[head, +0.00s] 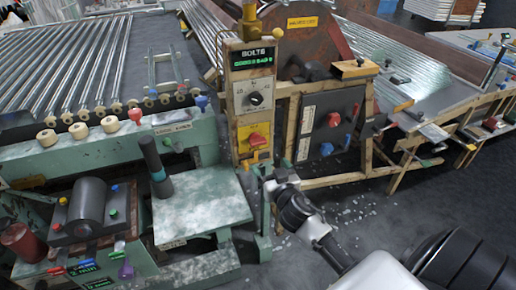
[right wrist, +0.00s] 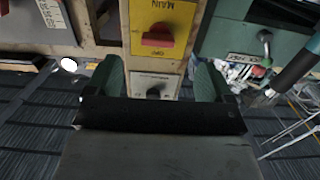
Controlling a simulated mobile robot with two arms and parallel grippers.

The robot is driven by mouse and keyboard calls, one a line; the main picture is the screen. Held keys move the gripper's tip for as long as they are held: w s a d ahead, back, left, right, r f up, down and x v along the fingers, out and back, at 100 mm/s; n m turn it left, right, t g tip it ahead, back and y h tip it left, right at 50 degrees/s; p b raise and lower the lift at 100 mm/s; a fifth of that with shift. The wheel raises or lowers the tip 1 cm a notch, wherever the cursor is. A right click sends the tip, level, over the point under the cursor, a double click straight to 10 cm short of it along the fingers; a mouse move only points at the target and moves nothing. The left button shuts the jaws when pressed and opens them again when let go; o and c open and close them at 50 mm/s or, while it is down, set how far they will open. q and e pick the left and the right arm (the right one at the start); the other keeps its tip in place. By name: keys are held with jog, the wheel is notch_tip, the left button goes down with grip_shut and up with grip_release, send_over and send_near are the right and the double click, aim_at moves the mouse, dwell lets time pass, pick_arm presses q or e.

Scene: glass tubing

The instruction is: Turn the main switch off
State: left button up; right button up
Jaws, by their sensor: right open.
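The main switch is a red handle (head: 257,140) on a yellow plate (head: 244,131), low on a wooden post. In the right wrist view the red handle (right wrist: 158,39) lies crosswise on the yellow plate marked MAIN (right wrist: 164,14). I cannot tell its setting. My right gripper (head: 268,178) is below the plate in the head view, in front of the post. In the right wrist view its two green fingers (right wrist: 160,78) are apart and empty, with the red handle beyond their tips. My left gripper is not in view.
A black dial (head: 256,99) and a green-lit display (head: 252,58) sit above the switch. A panel with red and blue knobs (head: 332,120) stands to the right. A green bench (head: 203,200) with a dark upright lever (head: 155,168) is at the left. White fragments litter the floor.

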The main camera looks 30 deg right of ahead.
aim_at(260, 144)
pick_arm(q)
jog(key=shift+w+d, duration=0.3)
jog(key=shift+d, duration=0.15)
pick_arm(e)
jog(key=x, duration=0.3)
jog(key=r+x, duration=0.1)
jog(key=x, duration=0.3)
jog(key=r+x, duration=0.1)
jog(key=x, duration=0.3)
jog(key=shift+d, duration=0.1)
jog(key=c, duration=0.9)
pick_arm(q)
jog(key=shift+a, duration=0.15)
